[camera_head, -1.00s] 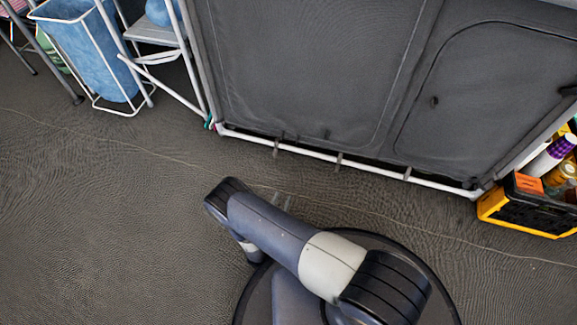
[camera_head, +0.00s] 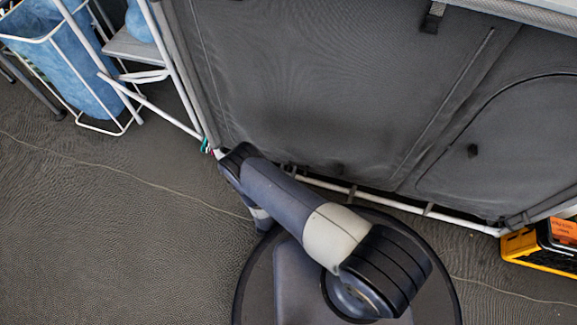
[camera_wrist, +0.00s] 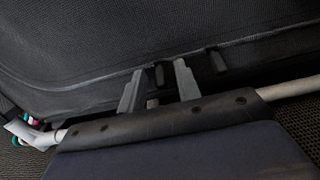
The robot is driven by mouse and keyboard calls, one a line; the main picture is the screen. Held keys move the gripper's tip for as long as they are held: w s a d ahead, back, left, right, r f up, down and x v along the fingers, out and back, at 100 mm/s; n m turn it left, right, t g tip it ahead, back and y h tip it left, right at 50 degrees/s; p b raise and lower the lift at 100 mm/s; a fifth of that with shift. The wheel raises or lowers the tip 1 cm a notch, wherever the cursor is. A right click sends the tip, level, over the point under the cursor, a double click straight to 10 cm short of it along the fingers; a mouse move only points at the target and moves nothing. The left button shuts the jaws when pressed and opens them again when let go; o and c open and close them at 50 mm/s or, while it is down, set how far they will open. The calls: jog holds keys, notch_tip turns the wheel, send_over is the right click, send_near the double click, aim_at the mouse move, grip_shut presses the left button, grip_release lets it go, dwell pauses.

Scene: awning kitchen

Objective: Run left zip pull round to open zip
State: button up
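The dark grey fabric cabinet (camera_head: 300,90) fills the upper part of the head view, with zip seams on its front. My gripper (camera_wrist: 158,82) is open in the wrist view, low at the cabinet's bottom edge. A dark tab (camera_wrist: 159,76) shows between its fingers, apparently not gripped. Another dark tab (camera_wrist: 217,61) is just to the right. In the head view my arm mostly hides the gripper. I cannot identify the left zip pull for certain.
A white pole (camera_head: 345,188) runs along the cabinet's base, close to my gripper. A blue bag in a white frame (camera_head: 75,70) and a grey stool-like shelf (camera_head: 135,48) stand at left. A yellow-black crate (camera_head: 535,250) is at right. Floor at lower left is clear.

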jog(key=shift+c, duration=0.2)
grip_shut()
dwell(0.5)
